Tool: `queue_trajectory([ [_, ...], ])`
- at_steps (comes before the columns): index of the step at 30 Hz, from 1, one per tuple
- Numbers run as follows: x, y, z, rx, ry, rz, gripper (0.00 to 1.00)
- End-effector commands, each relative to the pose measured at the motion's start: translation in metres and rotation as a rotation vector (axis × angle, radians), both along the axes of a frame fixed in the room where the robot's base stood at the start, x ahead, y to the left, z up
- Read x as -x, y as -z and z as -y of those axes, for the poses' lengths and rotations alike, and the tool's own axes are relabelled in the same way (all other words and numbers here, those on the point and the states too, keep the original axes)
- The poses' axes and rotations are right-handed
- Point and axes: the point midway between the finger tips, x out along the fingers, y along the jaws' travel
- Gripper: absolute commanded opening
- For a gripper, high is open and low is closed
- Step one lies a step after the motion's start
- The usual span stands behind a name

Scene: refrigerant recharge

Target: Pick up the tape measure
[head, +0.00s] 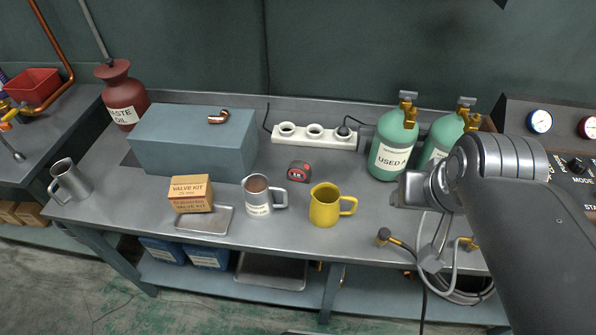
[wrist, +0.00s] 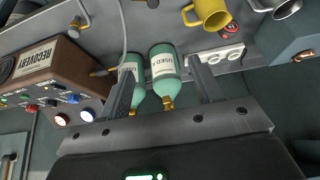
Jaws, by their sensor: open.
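The tape measure (head: 299,171), small, red and dark grey, lies on the grey workbench (head: 232,238) in the head view, in front of a white power strip and behind the gap between a steel mug and a yellow jug. In the wrist view the tape measure (wrist: 231,28) shows as a red bit at the top right, partly hidden by the yellow jug. My gripper (head: 401,190) is to the right of the tape measure, apart from it, above the bench's right part. In the wrist view my gripper (wrist: 163,82) has its fingers apart, with nothing held between them.
The yellow jug (head: 324,207) and steel mug (head: 257,196) stand close in front. The power strip (head: 315,137) lies behind. Green cylinders (head: 392,147) stand behind my gripper. A blue-grey box (head: 193,146) and a valve kit carton (head: 190,192) are at left.

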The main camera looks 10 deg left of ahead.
Motion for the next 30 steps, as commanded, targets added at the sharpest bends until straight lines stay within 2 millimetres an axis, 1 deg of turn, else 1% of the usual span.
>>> queue_trajectory([
  [1,0.000,0.000,0.000,0.000,0.000,0.000,0.59],
  [3,0.000,0.000,0.000,0.000,0.000,0.000,0.55],
  [10,0.000,0.000,0.000,0.001,-0.002,-0.001,0.55],
  [14,-0.010,-0.002,-0.004,0.016,-0.039,-0.017,0.55],
  [17,-0.028,-0.005,-0.010,0.044,-0.108,-0.045,0.55],
  [23,-0.077,-0.005,-0.032,0.118,-0.307,-0.114,0.55],
  [26,-0.103,-0.001,-0.045,0.153,-0.411,-0.149,0.55],
  [30,-0.138,0.010,-0.067,0.198,-0.558,-0.194,0.55],
])
